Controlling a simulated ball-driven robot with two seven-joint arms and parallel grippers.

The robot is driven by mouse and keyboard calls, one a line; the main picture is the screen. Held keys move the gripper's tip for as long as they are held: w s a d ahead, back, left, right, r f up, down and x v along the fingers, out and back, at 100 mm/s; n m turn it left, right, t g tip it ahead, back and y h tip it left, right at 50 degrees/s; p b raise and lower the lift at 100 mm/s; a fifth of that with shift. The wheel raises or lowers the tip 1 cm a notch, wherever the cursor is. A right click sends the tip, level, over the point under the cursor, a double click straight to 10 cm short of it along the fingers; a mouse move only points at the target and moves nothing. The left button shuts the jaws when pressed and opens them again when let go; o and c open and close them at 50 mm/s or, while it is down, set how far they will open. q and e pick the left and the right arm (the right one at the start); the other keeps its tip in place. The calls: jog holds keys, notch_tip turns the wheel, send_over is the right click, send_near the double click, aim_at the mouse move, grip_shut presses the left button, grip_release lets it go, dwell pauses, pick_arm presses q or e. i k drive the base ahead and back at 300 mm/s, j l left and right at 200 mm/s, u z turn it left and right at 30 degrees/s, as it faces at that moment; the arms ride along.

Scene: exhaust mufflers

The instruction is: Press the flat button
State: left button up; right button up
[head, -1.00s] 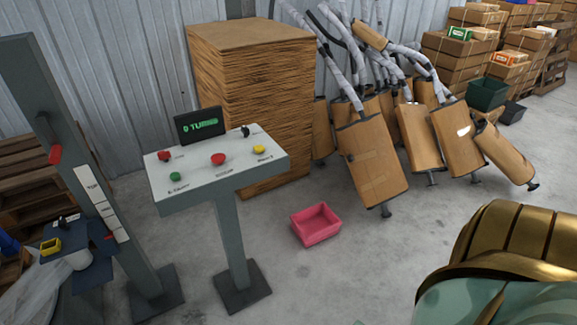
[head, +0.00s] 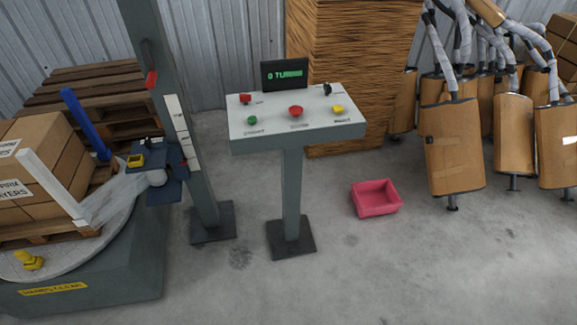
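A control panel with a white sloped top (head: 270,124) stands on a grey post in the middle of the head view. On it are a red mushroom-like button (head: 296,111) in the centre, a green button (head: 252,119) at front left, a smaller red control (head: 245,98) at back left, a yellow button (head: 338,109) at right and a black knob (head: 327,89) at back right. I cannot tell from here which one is the flat button. A small display (head: 284,74) with green text stands at the panel's back edge. Neither of my grippers is in view.
A turntable wrapping machine (head: 110,262) with boxes (head: 40,165) and a tall grey mast (head: 165,90) stands left of the panel. A pink bin (head: 376,198) lies on the floor to the right. Wrapped mufflers (head: 452,150) lean behind it. The floor in front is clear.

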aim_at(251, 120)
jog(key=i+l+u, duration=0.2)
jog(key=i+l, duration=0.2)
jog(key=l, duration=0.25)
jog(key=i+l+u, duration=0.15)
jog(key=l, duration=0.15)
